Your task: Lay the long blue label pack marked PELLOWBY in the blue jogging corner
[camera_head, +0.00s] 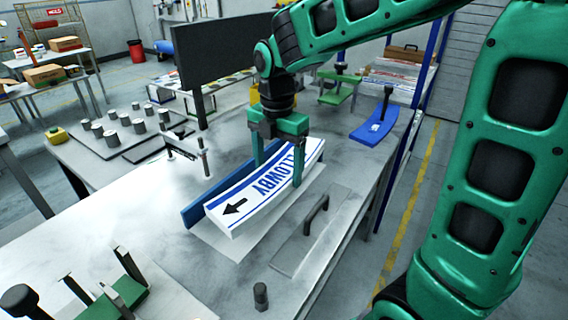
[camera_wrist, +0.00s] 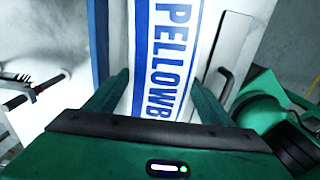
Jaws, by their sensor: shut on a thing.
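The long label pack (camera_head: 238,208), white with blue edge stripes, has a black arrow at its near end and blue lettering, partly covered, reading "ELLOWBY". In the wrist view the pack (camera_wrist: 168,60) shows "PELLOWB" between the fingers. My gripper (camera_head: 278,174) is shut on the pack across its width, one finger on each long side. A blue upright wall (camera_head: 193,216), apparently of the blue jogging corner, runs along the pack's left side above a pale flat sheet. The pack lies close beside this wall. I cannot tell whether it touches the wall or the surface beneath.
A grey plate with a black handle (camera_head: 316,214) lies right of the pack. A short dark cylinder (camera_head: 261,296) stands near the front edge. A blue piece with a black post (camera_head: 376,127) is at back right. Green fixtures stand at front left and back. Metal cylinders stand at far left.

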